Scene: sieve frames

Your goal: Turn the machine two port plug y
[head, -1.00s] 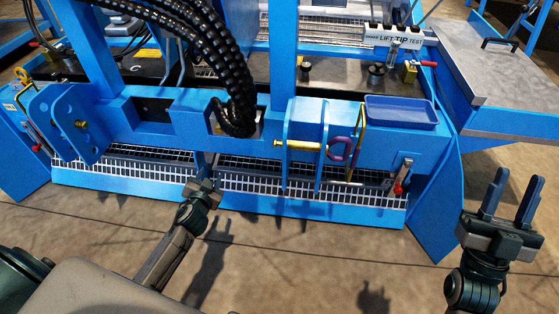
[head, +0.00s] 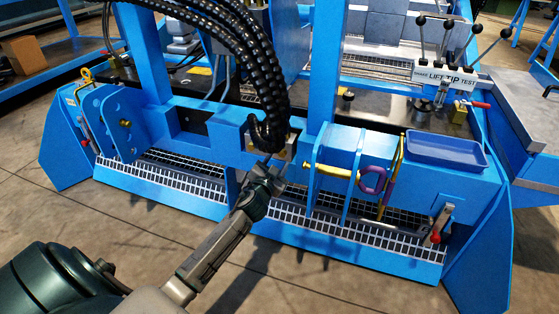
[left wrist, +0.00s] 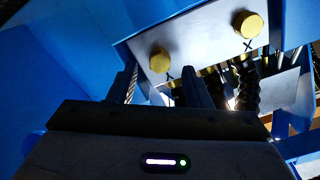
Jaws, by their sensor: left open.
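In the left wrist view a pale metal plate (left wrist: 200,48) carries two round gold plugs. The right plug (left wrist: 247,25) has an X mark below it. The left plug (left wrist: 160,60) has a mark below that is partly hidden and hard to read. My left gripper (left wrist: 205,88) is open, its dark fingers below the plate and apart from both plugs as far as I can see. In the head view my left gripper (head: 274,172) is at the recess where black hoses (head: 268,110) enter the blue machine beam. The plugs are too small to tell there. My right gripper is out of view.
Right of the recess stand blue bracket plates (head: 330,185) with a gold pin, a purple ring (head: 373,180) and a yellow handle. A blue tray (head: 445,150) sits on the beam. Slatted grating (head: 340,230) runs below. The floor in front is clear.

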